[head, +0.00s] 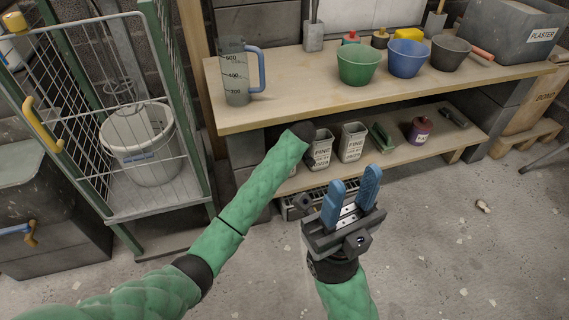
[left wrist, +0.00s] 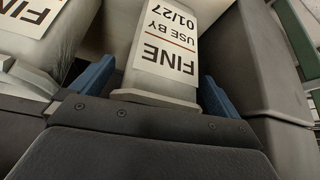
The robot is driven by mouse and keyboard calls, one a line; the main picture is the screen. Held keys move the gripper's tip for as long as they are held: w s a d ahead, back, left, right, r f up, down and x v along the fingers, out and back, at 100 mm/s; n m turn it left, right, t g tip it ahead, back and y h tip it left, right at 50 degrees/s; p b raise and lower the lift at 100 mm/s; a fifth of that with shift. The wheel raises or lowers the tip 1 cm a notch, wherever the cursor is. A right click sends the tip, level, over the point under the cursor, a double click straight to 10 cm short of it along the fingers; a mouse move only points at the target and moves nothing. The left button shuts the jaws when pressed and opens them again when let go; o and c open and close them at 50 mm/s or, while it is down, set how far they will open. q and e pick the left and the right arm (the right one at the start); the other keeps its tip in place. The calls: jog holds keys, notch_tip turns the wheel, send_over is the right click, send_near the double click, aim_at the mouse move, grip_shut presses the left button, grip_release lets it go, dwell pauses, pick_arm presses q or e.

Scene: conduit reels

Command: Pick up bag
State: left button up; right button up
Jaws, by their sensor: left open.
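The left wrist view shows my left gripper (left wrist: 156,75) open, one blue finger on each side of a bag (left wrist: 165,45) marked "FINE, USE BY 01/27", upside down in the picture. Whether the fingers touch it I cannot tell. My right gripper (head: 352,200) is open and empty in front of the shelf.
A second bag (left wrist: 35,15) is close by at the left of the wrist view. A green tool (head: 383,137) and a purple tin (head: 420,130) share the shelf. The workbench top (head: 300,100) overhangs it. A wire cage (head: 115,110) stands at the left.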

pick_arm(q)
jog(key=shift+w+a+f, duration=0.1)
jog(key=shift+f, duration=0.45)
jog(key=c, duration=1.4)
